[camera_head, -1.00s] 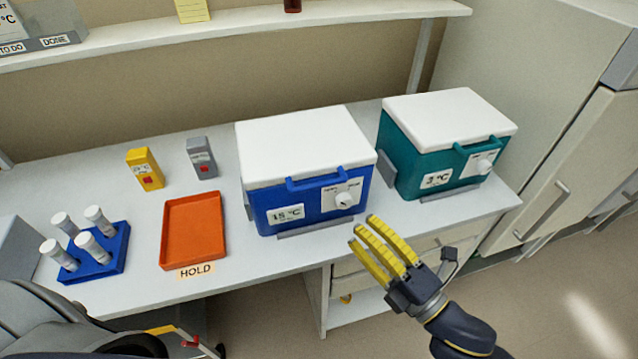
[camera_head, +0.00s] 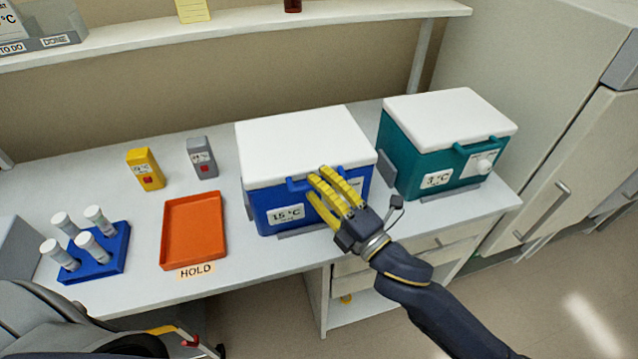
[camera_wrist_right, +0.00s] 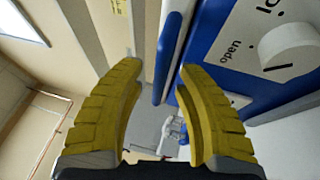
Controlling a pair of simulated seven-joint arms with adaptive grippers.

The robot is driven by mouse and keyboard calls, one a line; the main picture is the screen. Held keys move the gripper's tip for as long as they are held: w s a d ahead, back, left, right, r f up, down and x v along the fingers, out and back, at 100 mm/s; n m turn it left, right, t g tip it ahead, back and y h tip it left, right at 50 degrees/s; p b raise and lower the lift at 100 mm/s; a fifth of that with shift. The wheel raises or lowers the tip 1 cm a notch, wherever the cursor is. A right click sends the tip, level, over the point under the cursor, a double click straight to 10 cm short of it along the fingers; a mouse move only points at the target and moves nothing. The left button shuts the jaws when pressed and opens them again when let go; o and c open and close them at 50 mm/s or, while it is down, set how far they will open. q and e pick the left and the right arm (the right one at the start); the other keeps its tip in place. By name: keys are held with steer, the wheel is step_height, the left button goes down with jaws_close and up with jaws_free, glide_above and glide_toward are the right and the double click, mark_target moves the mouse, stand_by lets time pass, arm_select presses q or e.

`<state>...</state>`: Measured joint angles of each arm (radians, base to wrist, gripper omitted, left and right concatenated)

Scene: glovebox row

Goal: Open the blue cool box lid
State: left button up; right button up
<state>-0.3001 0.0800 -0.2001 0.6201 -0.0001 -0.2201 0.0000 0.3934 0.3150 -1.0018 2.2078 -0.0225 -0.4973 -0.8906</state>
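The blue cool box (camera_head: 258,208) stands on the bench with its white lid (camera_head: 300,140) shut. A blue handle (camera_head: 296,184) runs along its upper front edge; in the wrist view the handle bar (camera_wrist_right: 168,60) shows between the fingertips. The white dial (camera_wrist_right: 288,47), with "open" printed beside it, is on the box front in the wrist view. My right gripper (camera_head: 322,182), with yellow fingers, is open at the handle, and covers part of it and the dial in the head view. I cannot tell whether it touches. My left gripper is not clearly seen.
A teal cool box (camera_head: 410,175) with its lid shut stands to the right. An orange tray (camera_head: 221,250), a blue rack (camera_head: 122,262) with several vials, and yellow (camera_head: 146,170) and grey (camera_head: 203,160) devices are to the left. A shelf (camera_head: 240,20) runs above the bench.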

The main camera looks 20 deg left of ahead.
steer(key=shift+o, duration=0.3)
jaws_close()
stand_by(0.6)
